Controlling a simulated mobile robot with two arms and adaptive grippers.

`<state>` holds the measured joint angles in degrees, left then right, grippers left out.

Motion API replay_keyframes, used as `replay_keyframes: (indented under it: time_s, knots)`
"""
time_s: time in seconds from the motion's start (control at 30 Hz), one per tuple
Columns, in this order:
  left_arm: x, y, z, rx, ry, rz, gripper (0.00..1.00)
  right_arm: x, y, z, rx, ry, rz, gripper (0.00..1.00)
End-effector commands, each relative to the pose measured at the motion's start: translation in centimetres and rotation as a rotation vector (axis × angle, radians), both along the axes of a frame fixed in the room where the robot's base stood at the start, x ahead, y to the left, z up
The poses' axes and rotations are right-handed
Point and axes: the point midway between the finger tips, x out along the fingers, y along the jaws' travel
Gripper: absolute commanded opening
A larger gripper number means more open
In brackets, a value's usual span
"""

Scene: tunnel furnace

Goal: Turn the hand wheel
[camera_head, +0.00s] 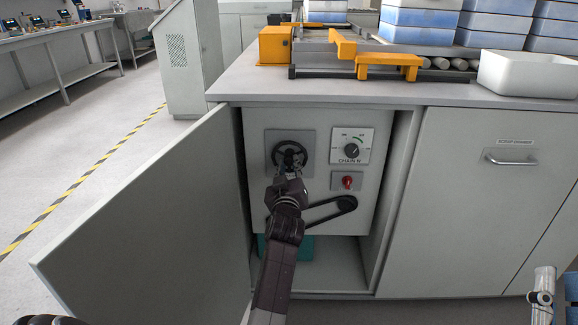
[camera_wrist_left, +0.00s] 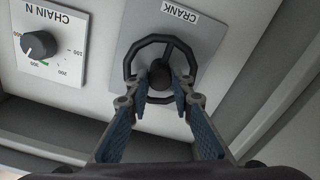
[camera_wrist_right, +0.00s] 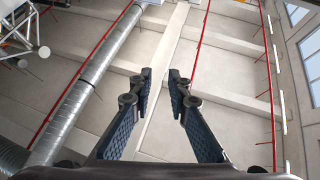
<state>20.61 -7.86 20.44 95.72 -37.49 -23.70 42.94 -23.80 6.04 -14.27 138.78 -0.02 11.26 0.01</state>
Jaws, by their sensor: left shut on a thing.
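The hand wheel (camera_head: 289,142) is a black ring with spokes on a grey plate, upper left on the panel inside the open cabinet. The left wrist view shows the wheel (camera_wrist_left: 130,62) upside down, beside the word CRANK. My left gripper (camera_head: 290,163) reaches in from the front and covers the wheel's lower part. In the left wrist view my left gripper (camera_wrist_left: 163,80) has its fingers at the hub and is shut on the wheel. The exact contact is partly hidden. My right gripper (camera_wrist_right: 160,75) is empty, its fingertips apart, pointing at the ceiling.
The open cabinet door (camera_head: 150,210) stands left of my left arm. A closed drawer front (camera_head: 480,200) is at right.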

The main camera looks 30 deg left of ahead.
Motion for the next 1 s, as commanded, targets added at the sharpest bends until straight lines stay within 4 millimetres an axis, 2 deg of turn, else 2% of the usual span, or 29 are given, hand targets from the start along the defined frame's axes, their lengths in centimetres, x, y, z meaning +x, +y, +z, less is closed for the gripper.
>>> replay_keyframes:
  time_s: [0.17, 0.37, 0.63, 0.8, 1.0]
  knots:
    - [0.0, 0.0, 0.1, 0.031, 0.019, 0.0, 0.0, 0.8, 0.1, -1.1, -0.019, 0.064, -0.004, 0.16]
    - [0.0, 0.0, 0.2, 0.123, 0.075, 0.0, 0.0, 2.5, 0.0, -4.3, -0.066, 0.233, -0.014, 0.16]
    - [0.0, 0.0, 0.2, 0.325, 0.201, 0.0, 0.0, 3.8, -0.5, -11.5, -0.154, 0.561, -0.033, 0.16]
    - [0.0, 0.0, 0.2, 0.465, 0.285, 0.0, 0.0, 3.3, -1.2, -15.7, -0.2, 0.745, -0.043, 0.16]
    - [0.0, 0.0, 0.2, 0.628, 0.384, 0.0, 0.0, 2.0, -2.0, -19.6, -0.243, 0.919, -0.053, 0.16]
